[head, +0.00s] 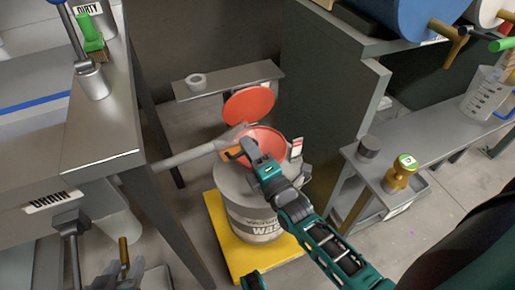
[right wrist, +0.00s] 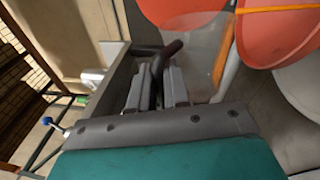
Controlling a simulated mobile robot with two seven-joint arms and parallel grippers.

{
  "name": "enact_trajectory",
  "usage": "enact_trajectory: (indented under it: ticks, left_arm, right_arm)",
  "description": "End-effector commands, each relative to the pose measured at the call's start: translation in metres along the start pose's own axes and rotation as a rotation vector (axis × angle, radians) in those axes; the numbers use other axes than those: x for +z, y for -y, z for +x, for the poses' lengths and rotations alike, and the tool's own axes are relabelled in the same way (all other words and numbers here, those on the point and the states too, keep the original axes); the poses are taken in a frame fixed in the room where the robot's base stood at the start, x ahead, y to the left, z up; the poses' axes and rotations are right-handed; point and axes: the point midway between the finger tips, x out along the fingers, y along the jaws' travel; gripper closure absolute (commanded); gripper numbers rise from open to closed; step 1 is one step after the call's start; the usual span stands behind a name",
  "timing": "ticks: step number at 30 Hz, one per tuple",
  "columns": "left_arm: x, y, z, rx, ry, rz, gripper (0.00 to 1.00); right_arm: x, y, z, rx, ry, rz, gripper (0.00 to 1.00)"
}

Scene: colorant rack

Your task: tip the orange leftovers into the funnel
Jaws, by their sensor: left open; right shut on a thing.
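The orange-red funnel (head: 268,142) sits on top of the grey waste drum (head: 255,212). My right gripper (head: 240,153) is shut on the dark handle of a translucent jug (head: 232,136), which is tilted at the funnel's left rim. In the right wrist view, the fingers grip the handle and the clear jug (right wrist: 203,45) shows a strip of orange (right wrist: 221,62) along its wall. The funnel (right wrist: 285,35) lies just beyond it. Whether orange is running out is unclear.
A round red lid (head: 249,104) stands open behind the funnel. The drum stands on a yellow base (head: 216,232). A dark cabinet (head: 320,85) is to the right, with a shelf (head: 378,177) bearing a brass container (head: 402,172). A steel sink bench (head: 100,135) is on the left.

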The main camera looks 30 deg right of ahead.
Motion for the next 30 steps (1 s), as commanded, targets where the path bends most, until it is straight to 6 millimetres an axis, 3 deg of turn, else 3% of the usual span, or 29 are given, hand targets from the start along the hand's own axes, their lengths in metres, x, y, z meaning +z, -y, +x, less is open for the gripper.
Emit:
enact_trajectory:
  ticks: [30]
  left_arm:
    - [-0.0012, 0.0017, -0.0023, -0.004, 0.001, 0.003, 0.57]
  right_arm:
    - [0.0058, -0.0024, 0.0064, 0.009, 0.01, 0.073, 1.0]
